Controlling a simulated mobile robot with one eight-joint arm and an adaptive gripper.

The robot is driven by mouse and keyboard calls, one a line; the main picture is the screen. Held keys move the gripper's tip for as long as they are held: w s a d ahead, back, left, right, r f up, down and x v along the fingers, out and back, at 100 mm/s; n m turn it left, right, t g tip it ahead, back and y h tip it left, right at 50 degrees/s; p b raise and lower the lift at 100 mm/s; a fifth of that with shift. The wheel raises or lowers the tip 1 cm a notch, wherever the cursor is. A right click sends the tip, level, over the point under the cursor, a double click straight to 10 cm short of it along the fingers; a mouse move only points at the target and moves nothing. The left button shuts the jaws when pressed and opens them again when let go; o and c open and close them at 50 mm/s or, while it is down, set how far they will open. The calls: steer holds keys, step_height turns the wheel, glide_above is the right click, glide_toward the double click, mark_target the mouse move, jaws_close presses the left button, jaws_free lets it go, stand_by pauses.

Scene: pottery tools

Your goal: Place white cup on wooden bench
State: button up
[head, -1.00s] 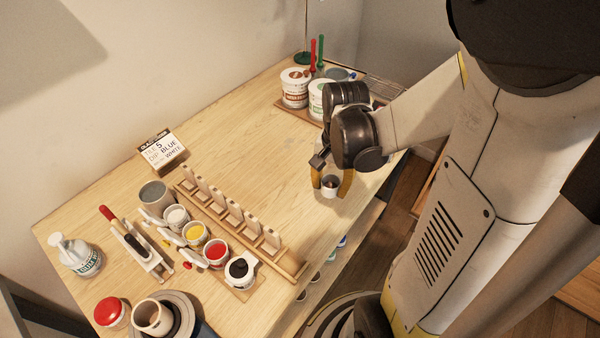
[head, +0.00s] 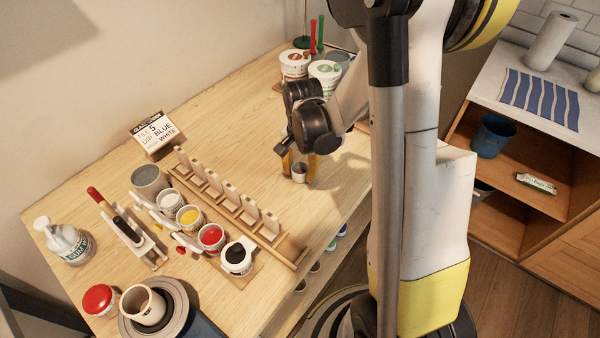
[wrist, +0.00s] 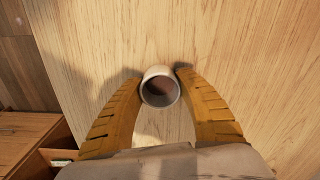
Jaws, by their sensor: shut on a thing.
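My gripper (head: 298,166) has yellow fingers closed on a small white cup (head: 299,174) over the front right part of the wooden bench (head: 340,185). In the wrist view, the cup (wrist: 160,88) sits upright between the two fingertips of my gripper (wrist: 159,74), its round mouth facing the camera and its inside dark. The pale wood bench top (wrist: 240,50) lies behind it. I cannot tell whether the cup's base touches the bench.
A wooden rack (head: 225,208) and several paint cups, one red (head: 211,236), stand to the left. White tubs (head: 325,73) stand at the back. A shelf unit (head: 540,150) with a blue bucket (head: 493,136) is at right. Bench around the cup is clear.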

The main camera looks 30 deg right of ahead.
steer(key=o, duration=1.3)
steer(key=shift+f, duration=0.1)
steer(key=shift+c, duration=0.2)
step_height(320, 180, up, 12)
steer(key=p, duration=0.4)
steer(key=s+a+r+n+t, duration=0.7)
steer(key=s+a+r+n, duration=0.2)
steer(key=s+r+n, duration=0.2)
steer(key=shift+a+r, duration=0.3)
steer(key=shift+r, duration=0.05)
